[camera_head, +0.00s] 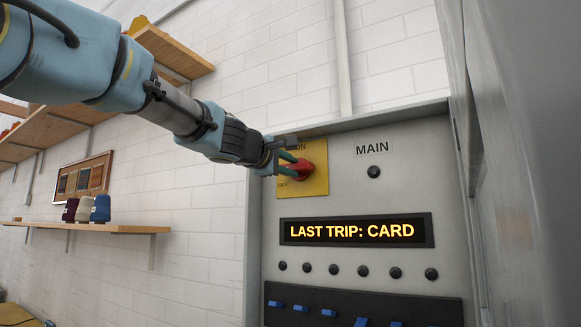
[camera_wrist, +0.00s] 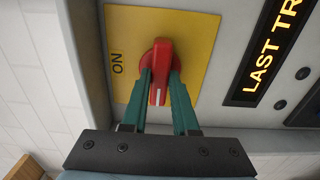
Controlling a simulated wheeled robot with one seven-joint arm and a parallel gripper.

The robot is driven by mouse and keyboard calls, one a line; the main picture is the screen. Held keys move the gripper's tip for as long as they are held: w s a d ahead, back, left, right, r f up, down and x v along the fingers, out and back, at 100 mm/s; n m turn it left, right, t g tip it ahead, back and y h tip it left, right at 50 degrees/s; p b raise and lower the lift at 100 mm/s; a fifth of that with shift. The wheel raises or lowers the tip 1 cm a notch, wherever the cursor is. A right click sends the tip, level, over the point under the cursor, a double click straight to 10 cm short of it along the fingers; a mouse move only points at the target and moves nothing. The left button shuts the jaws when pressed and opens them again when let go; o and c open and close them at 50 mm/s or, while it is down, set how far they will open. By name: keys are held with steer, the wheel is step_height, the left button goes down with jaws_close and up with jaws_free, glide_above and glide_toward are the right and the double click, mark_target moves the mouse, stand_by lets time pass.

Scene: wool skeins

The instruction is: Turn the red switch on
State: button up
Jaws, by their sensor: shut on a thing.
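The red switch (camera_head: 301,169) is a rotary handle on a yellow plate (camera_head: 318,182) on the grey panel. It also shows in the wrist view (camera_wrist: 160,62), with a white mark on the handle's near end. In the head view "ON" is at the plate's top and "OFF" at its lower left. The handle's marked end points to the panel's left, the "OFF" side, not at "ON". My gripper (camera_head: 284,164) has its green fingers on either side of the handle and is shut on it, as the wrist view (camera_wrist: 161,88) shows. "OFF" is hidden in the wrist view.
A lit display (camera_head: 356,230) reads "LAST TRIP: CARD". Below it are several round black knobs and a dark strip of blue switches (camera_head: 320,311). A "MAIN" label (camera_head: 372,149) is at right. A grey door (camera_head: 510,160) stands close on the right. Wool cones (camera_head: 86,209) sit on a shelf.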

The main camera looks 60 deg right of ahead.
jaws_close()
steer(key=shift+f+m+b, duration=0.1)
steer(key=shift+m+b, duration=0.2)
steer(key=m+b, duration=0.2)
steer(key=shift+f+m, duration=0.1)
steer(key=shift+m, duration=0.3)
steer(key=m+b, duration=0.3)
steer(key=m, duration=0.2)
steer(key=m+b, duration=0.2)
steer(key=m, duration=0.3)
steer(key=shift+m+b, duration=0.95)
steer(key=shift+m, duration=1.25)
